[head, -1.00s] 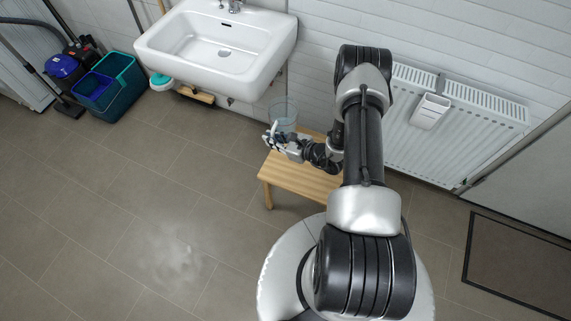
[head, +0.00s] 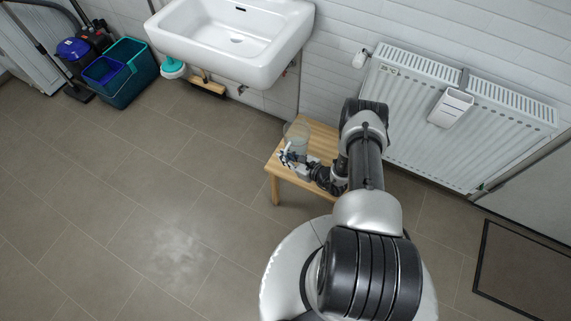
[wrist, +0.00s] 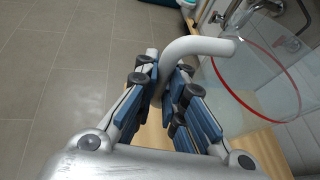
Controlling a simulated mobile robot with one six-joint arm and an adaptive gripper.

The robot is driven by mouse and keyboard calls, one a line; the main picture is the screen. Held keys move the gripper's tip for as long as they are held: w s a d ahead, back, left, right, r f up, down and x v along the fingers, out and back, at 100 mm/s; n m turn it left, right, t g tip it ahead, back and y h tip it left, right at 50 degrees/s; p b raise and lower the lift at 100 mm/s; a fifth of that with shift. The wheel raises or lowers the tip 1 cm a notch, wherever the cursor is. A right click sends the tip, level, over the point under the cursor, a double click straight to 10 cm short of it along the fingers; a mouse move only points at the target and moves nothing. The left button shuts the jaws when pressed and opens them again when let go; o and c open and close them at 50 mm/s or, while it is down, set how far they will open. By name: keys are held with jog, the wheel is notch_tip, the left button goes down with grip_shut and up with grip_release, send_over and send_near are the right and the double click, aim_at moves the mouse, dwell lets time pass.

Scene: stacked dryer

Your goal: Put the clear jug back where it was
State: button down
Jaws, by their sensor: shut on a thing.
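The clear jug (head: 297,134) is see-through and appears upright at the left end of the wooden bench (head: 317,131) in the head view. In the wrist view the clear jug (wrist: 262,75) shows at the right with a red line around it and a pale curved handle (wrist: 190,48). In the wrist view my gripper (wrist: 161,88) is shut on the handle. I cannot tell whether the jug's base touches the bench.
A white sink (head: 235,38) hangs on the wall, with a brush (head: 207,86) below it. A radiator (head: 420,120) is on the wall behind my arm. Blue and green buckets (head: 122,73) stand at the upper left. The floor left of the bench is clear.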

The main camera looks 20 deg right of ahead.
jog(key=shift+f+b, duration=0.9)
jog(key=shift+f, duration=1.25)
jog(key=c, duration=1.7)
grip_release()
